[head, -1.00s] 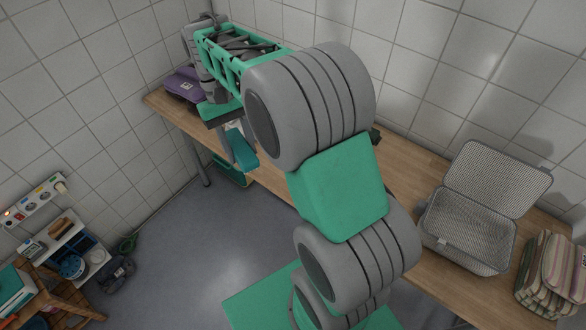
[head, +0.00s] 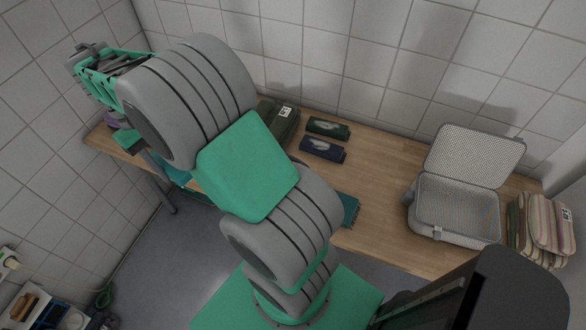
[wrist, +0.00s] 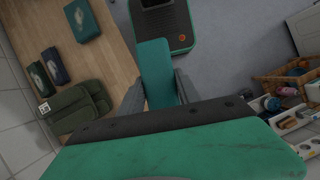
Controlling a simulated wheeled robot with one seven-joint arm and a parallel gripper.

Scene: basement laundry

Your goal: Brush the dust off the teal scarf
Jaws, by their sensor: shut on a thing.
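The teal scarf (wrist: 82,20) lies folded on the wooden table in the wrist view, with a small pale mark on it. In the head view, part of the teal scarf (head: 349,208) shows near the table's front edge, beside my arm, which hides the rest. My gripper (wrist: 156,92) is shut on a long, flat teal tool (wrist: 155,62) that sticks out past the fingertips. No bristles show on it. The tool is over the floor side of the table edge in the wrist view, to the right of the scarf and apart from it.
A dark green folded cloth (head: 328,128), a navy one (head: 322,149) and an olive bundle (wrist: 78,108) lie on the wooden table (head: 375,190). An open grey mesh case (head: 458,208) and striped cloths (head: 543,222) stand at the right. Bare tabletop lies between.

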